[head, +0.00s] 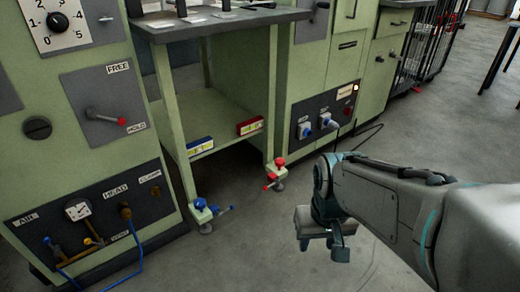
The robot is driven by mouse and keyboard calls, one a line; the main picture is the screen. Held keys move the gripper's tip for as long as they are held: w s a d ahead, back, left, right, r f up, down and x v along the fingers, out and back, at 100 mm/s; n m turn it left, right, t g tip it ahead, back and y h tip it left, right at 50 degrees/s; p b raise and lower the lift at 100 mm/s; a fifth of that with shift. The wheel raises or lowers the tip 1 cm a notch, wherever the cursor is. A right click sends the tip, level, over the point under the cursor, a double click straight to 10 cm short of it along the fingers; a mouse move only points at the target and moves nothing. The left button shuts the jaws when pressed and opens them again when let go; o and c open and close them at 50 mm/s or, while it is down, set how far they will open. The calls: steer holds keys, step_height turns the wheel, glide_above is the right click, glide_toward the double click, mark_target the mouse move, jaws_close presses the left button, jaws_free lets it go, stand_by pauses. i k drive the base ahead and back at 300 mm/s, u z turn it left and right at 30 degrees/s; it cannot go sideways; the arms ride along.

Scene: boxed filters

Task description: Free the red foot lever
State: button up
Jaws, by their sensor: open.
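The red foot lever (270,186) sits low on the right front leg of the green table, with a red knob (280,162) just above it. A matching blue foot lever (224,210) with a blue knob (200,204) is on the left front leg. On the left cabinet, a red-tipped handle (105,117) lies between the labels FREE and HOLD, its tip pointing right and slightly down, nearer HOLD. My gripper (321,248) is open and empty, pointing down above the floor, to the right of the red foot lever and apart from it.
A socket panel (325,115) with plugs and dark cables is behind my arm. A blue hose (135,255) hangs at left. Floor (250,255) between is clear.

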mark_target(275, 181)
steer(key=z, duration=0.45)
steer(key=k, duration=0.5)
steer(key=z, duration=0.45)
steer(key=i, duration=1.25)
steer(key=u, duration=1.1)
steer(key=i, duration=0.3)
steer(key=u, duration=0.3)
